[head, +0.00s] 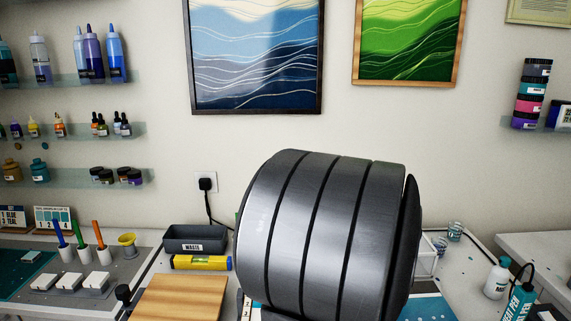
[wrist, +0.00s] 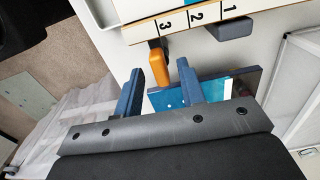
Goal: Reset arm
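My gripper (wrist: 161,75) shows in the wrist view as two blue fingers on a dark grey mount. The fingers stand apart and hold nothing. An orange handle-like piece (wrist: 157,60) shows beyond the gap between the fingertips, by the edge of a board (wrist: 182,26) numbered 1, 2 and 3. I cannot tell how far it is from the fingers. My gripper is hidden in the head view, where a large grey banded part of my own arm fills the lower middle.
A waste bin (head: 196,239), a yellow level (head: 200,263) and a wooden board (head: 180,298) lie left of my arm. Small cups (head: 455,231) and bottles (head: 497,278) stand to the right. In the wrist view, a blue panel (wrist: 215,86) lies behind the right finger.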

